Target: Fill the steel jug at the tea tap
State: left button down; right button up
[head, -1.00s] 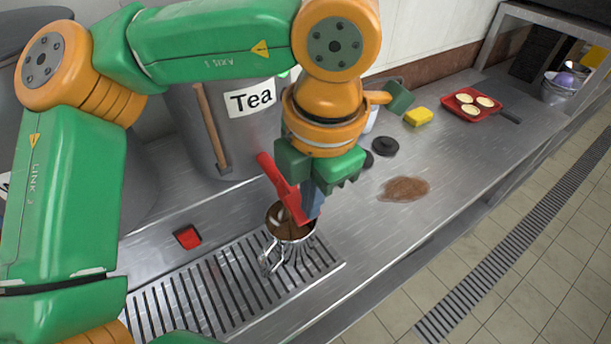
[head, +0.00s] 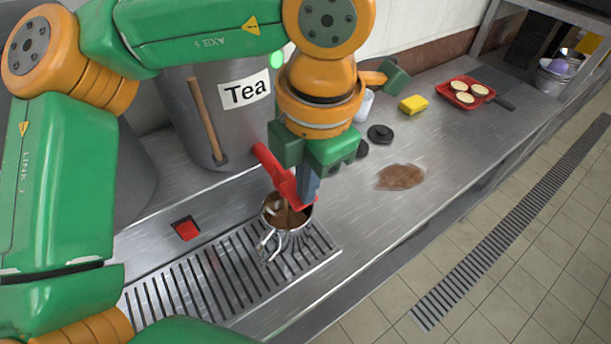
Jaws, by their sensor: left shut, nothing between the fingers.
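The steel jug (head: 289,240) stands upright on the slatted drip tray, its handle toward the front left. Brown liquid shows inside it, and a thin brown stream seems to fall into it. The red tap lever (head: 268,161) slants down to the right above the jug, in front of the steel urn (head: 183,100) labelled Tea (head: 245,91). The spout is mostly hidden. My left gripper (head: 308,188) points down, shut and empty, its fingertips against or just by the lever's lower end; I cannot tell if they touch. My right gripper is not in view.
The drip tray (head: 190,292) has a red square (head: 187,229) behind it. Black lids (head: 380,134), a brown spill (head: 400,177), a yellow sponge (head: 412,104) and a red tray (head: 470,104) lie to the right. Counter between spill and drip tray is clear.

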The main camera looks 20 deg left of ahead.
pick_arm(q)
jog(key=shift+r, duration=0.25)
notch_tip(320, 180, up, 4)
jog(key=p, duration=0.3)
jog(key=shift+f, duration=0.1)
notch_tip(320, 180, up, 10)
jog(key=d+p, duration=0.1)
jog(key=p, duration=0.1)
jog(key=shift+s+p, duration=0.3)
jog(key=shift+s, duration=0.15)
